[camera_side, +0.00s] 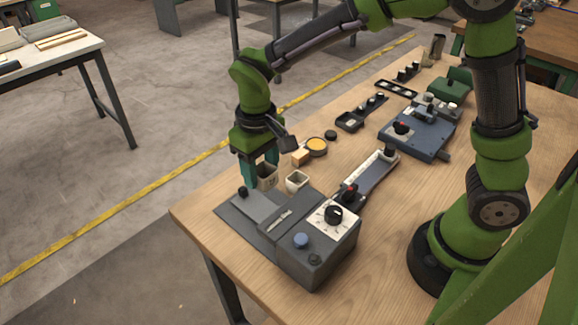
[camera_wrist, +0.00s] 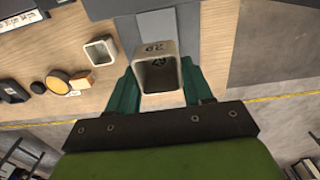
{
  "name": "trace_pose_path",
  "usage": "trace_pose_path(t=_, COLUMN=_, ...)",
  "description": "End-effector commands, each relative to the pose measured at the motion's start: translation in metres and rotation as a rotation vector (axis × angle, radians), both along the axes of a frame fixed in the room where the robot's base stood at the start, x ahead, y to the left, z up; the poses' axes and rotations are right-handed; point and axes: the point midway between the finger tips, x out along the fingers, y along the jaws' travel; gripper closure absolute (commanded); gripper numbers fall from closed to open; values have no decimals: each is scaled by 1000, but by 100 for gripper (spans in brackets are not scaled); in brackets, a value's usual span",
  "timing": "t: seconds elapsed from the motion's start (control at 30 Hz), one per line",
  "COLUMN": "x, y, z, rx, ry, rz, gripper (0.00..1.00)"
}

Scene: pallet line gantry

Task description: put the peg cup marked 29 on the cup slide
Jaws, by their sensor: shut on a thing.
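My gripper (camera_side: 261,167) is shut on a square, pale grey cup (camera_side: 267,178), with one teal finger on either side. The cup slide seems to be the grey plate (camera_side: 262,209) with a black knob on the dark base of a control box. In the wrist view the slide (camera_wrist: 158,29) lies just beyond the cup. The cup is upright beside or over the slide's far end; I cannot tell whether it touches.
A second pale cup (camera_side: 297,180) stands on the wooden table close to the held one. A wooden block (camera_side: 300,158) and a yellow-topped round tin (camera_side: 316,146) lie behind. The table's left edge is near.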

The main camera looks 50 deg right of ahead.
Motion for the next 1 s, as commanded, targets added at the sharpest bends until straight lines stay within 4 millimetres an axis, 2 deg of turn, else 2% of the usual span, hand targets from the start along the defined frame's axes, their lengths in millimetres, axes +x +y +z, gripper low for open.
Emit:
trace_pose_path(t=0.2, x=0, y=-1, z=-42, rx=-2, ry=5, rz=-14, gripper=78)
trace_pose_path(t=0.6, x=1, y=-1, z=-90, rx=-1, ry=3, rz=-13, gripper=78)
trace_pose_path(t=1.0, x=1, y=-1, z=-97, rx=0, ry=0, rz=-13, gripper=78)
